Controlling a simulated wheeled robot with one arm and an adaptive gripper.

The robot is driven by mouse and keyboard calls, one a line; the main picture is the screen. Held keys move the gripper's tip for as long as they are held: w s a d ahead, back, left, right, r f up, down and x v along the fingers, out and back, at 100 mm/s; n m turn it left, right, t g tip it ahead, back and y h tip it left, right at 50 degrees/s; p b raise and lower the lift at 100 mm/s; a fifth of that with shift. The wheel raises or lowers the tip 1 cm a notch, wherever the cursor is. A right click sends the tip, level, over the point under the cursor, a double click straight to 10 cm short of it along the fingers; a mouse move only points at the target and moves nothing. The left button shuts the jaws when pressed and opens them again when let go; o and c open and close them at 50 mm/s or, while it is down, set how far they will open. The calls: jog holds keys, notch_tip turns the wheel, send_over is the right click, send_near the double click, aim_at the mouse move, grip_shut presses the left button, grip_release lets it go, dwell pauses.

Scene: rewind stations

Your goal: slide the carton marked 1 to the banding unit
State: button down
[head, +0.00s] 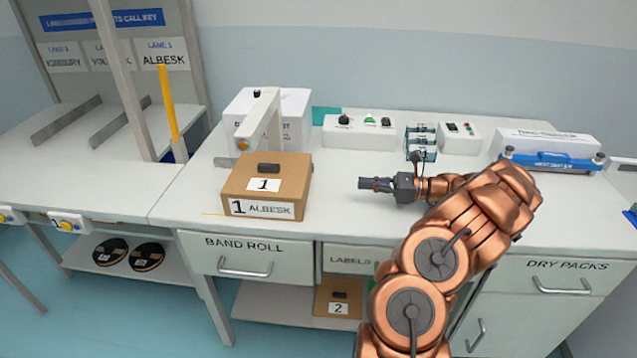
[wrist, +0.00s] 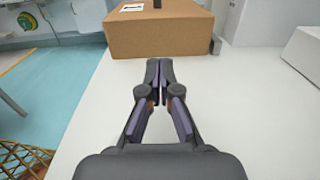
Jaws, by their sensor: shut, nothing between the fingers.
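The brown carton marked 1 (head: 266,186) stands upright on the white bench, left of my gripper, with a label reading "1 ALBESK" on its front. In the wrist view the carton (wrist: 158,33) lies straight ahead of the fingertips, with a gap of bare bench between. My gripper (head: 366,184) is shut and empty, low over the bench and pointing left; its closed fingers also show in the wrist view (wrist: 160,70). The banding unit appears to be the white arched device (head: 258,125) just behind the carton; the carton hides part of its base.
A white box (head: 285,112) stands behind the arch. A control box (head: 358,133) and small racks (head: 421,143) line the back. A yellow post (head: 169,105) rises at the left. Carton 2 (head: 338,302) sits on the shelf below. Bench between gripper and carton is clear.

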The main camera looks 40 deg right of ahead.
aim_at(308, 178)
jog(key=shift+s+d+f, duration=0.1)
jog(key=shift+d+f, duration=0.1)
jog(key=shift+d, duration=0.15)
jog(key=p+x, duration=0.1)
jog(key=x, duration=1.3)
jog(key=shift+d+f+p, duration=0.1)
jog(key=shift+p, duration=0.25)
